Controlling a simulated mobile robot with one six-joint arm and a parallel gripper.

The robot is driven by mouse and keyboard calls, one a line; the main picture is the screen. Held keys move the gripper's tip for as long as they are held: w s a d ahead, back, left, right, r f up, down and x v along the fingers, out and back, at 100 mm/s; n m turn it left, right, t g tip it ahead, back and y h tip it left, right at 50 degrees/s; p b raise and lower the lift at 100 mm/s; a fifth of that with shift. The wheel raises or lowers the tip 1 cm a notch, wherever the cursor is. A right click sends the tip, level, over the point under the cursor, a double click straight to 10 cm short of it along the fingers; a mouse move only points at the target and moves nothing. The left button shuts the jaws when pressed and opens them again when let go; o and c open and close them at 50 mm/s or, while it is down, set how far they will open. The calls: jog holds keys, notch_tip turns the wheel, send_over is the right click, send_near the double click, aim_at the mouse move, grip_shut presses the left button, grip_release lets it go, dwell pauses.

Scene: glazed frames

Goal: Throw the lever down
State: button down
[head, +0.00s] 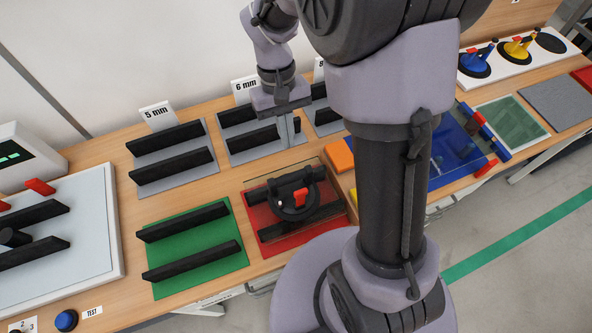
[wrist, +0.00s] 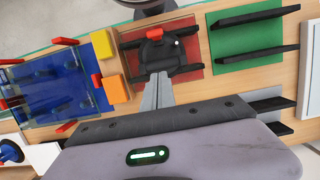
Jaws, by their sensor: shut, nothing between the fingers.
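A black round fixture (head: 287,208) with a red lever (head: 300,197) sits between black rails on the red mat (head: 330,208). The red lever sticks up from the fixture in the head view. In the wrist view the fixture (wrist: 158,52) and its red lever (wrist: 155,34) lie just beyond my fingertips. My gripper (head: 290,143) is shut and empty, pointing down behind the red mat, in front of the 6 mm stand. Its closed fingers also show in the wrist view (wrist: 157,92). It appears apart from the lever.
A green mat (head: 192,241) with black rails lies left of the red mat. Behind stand labelled racks, including the 5 mm rack (head: 172,165). An orange block (head: 339,155) and a blue see-through case (head: 458,160) lie right. A white panel (head: 90,240) with red tabs is far left.

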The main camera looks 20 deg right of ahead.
jog(key=b, duration=0.2)
send_near(301, 198)
jog(key=w+f, duration=0.4)
jog(key=f, duration=0.1)
jog(key=shift+w+d, duration=0.15)
jog(key=shift+w, duration=0.2)
jog(key=shift+s, duration=1.95)
